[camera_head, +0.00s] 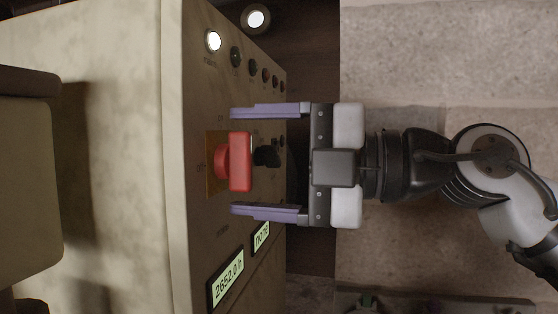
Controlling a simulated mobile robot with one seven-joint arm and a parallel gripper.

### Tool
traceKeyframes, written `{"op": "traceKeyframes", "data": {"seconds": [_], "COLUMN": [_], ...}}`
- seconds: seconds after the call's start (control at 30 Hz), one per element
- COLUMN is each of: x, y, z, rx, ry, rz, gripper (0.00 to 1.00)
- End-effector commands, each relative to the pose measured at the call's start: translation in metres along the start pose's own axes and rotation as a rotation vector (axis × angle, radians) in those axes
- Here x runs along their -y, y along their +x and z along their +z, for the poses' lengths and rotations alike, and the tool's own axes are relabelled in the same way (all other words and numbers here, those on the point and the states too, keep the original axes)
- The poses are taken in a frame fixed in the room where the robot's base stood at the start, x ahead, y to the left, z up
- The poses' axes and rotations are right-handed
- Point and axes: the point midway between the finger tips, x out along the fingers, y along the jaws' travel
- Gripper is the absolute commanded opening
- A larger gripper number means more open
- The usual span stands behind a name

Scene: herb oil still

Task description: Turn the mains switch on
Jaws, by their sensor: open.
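The mains switch (240,161) is a red rotary handle on a brass-coloured plate (211,181), set on the cream control panel (196,119). My gripper (234,161) comes in from the right. It is open, with one purple finger above the red handle and the other below it in the picture. A gap shows between each finger and the handle, and nothing is held. Whether the fingers reach level with the handle in depth cannot be told. The lettering around the switch is too small to read.
A small black knob (267,156) sits just right of the switch. A lit white lamp (213,41) and several dark lamps line the panel's top. Two displays (227,278) sit below, one reading 2652.0 h. A pale tiled surface (445,60) lies at right.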

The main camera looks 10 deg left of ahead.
Motion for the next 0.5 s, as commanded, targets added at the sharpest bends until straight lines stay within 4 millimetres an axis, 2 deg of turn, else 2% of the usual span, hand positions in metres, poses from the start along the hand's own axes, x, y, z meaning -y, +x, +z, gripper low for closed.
{"op": "traceKeyframes", "data": {"seconds": [0.17, 0.27, 0.5], "x": [0.000, 0.001, 0.003], "y": [-0.003, -0.013, -0.064], "z": [0.000, 0.001, 0.001], "rx": [0.001, 0.002, 0.003], "ry": [0.000, 0.000, 0.000], "rz": [0.001, 0.003, 0.004], "gripper": [0.78, 0.78, 0.78]}}
